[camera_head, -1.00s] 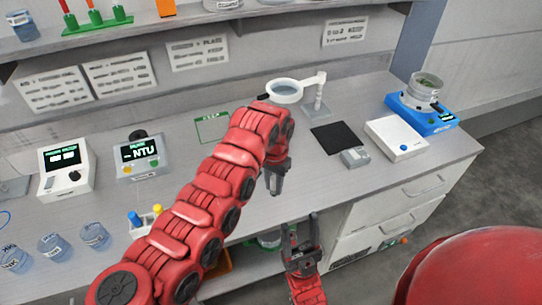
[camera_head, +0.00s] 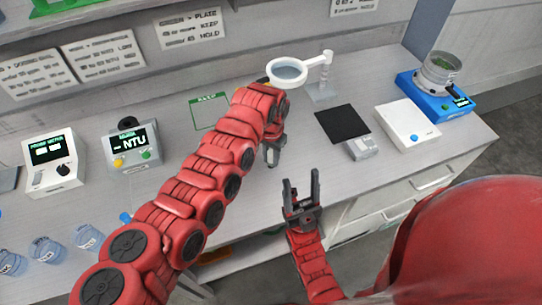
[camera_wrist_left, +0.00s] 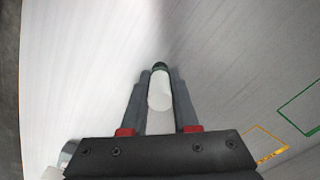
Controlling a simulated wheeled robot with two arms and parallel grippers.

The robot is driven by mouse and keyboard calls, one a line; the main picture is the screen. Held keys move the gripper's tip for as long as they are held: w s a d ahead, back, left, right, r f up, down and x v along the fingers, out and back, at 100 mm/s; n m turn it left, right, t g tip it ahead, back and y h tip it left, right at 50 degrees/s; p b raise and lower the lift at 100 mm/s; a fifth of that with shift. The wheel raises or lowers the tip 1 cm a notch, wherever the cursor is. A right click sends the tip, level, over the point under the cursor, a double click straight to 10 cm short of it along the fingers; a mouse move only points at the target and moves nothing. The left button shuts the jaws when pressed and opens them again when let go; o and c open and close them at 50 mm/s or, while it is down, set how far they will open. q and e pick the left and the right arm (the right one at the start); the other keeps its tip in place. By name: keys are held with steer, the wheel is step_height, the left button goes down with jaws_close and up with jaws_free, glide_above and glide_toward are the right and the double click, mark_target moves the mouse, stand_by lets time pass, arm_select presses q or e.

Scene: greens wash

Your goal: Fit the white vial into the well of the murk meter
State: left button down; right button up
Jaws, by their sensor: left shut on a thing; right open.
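The white vial (camera_wrist_left: 160,92) with a dark cap is between the fingers of my left gripper (camera_wrist_left: 160,82), which is shut on it. In the head view my left gripper (camera_head: 272,152) hangs above the bench to the right of the murk meter, and I cannot make out the vial there. The murk meter (camera_head: 134,147) is a grey box with an NTU display, a yellow and a green button, and a dark round part on top. I cannot see into its well. My right gripper (camera_head: 301,195) is open and empty at the bench's front edge.
A magnifier (camera_head: 287,71), black pad (camera_head: 343,123), white box (camera_head: 407,125) and blue device (camera_head: 434,101) stand to the right. The green KEEP outline (camera_head: 208,112) is clear.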

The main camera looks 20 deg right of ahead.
arm_select(q)
steer(key=c, duration=0.7)
jaws_free()
steer(key=shift+s+a, duration=0.1)
steer(key=shift+s, duration=0.1)
steer(key=shift+w, duration=0.1)
